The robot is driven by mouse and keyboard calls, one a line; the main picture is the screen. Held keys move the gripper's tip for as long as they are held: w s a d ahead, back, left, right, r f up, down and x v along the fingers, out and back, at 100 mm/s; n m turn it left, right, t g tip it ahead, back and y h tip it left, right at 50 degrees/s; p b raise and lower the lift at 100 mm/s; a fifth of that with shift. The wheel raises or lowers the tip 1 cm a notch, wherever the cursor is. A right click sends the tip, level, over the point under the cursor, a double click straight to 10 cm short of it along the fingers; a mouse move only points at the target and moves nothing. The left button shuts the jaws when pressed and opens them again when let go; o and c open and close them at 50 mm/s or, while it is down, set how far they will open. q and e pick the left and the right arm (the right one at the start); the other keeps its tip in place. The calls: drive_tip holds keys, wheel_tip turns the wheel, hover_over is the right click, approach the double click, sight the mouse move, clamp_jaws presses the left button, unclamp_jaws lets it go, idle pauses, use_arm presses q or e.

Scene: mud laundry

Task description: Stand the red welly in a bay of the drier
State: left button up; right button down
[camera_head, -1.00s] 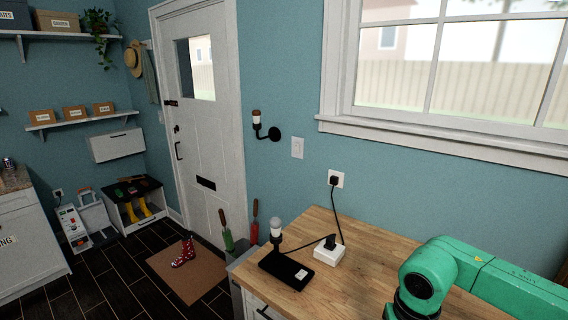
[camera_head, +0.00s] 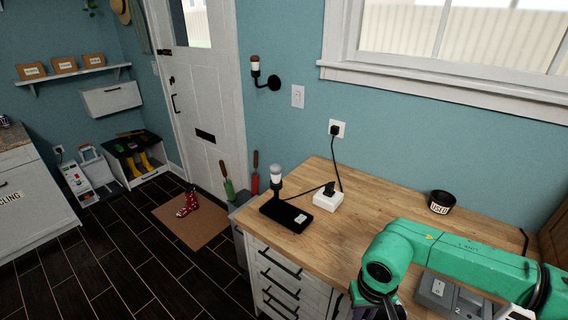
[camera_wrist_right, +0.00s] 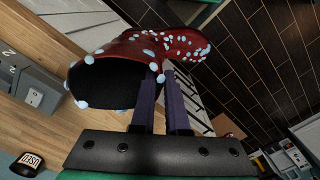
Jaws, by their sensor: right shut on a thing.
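A red welly with pale blue spots (camera_wrist_right: 150,48) is held in my right gripper (camera_wrist_right: 162,82), shown in the right wrist view. The gripper is shut on it near the rim. The welly lies tilted, with its dark opening to the left and its foot to the right. A grey unit with numbered sections, which looks like the drier (camera_head: 437,296), stands on the worktop, partly behind my right arm; it also shows in the wrist view (camera_wrist_right: 35,80). My left gripper is out of view.
The wooden worktop (camera_head: 345,220) carries a black pad with a lamp (camera_head: 285,214), a white socket box (camera_head: 328,201) and a black tub marked USED (camera_head: 441,202). Yellow wellies (camera_head: 140,165) stand in a low bench by the door. The dark floor at left is open.

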wheel_tip(320, 180, down, 10)
drive_tip(key=b, duration=0.8)
drive_tip(key=shift+b, duration=0.4)
drive_tip(key=shift+r, duration=0.15)
drive_tip(key=shift+r, duration=0.1)
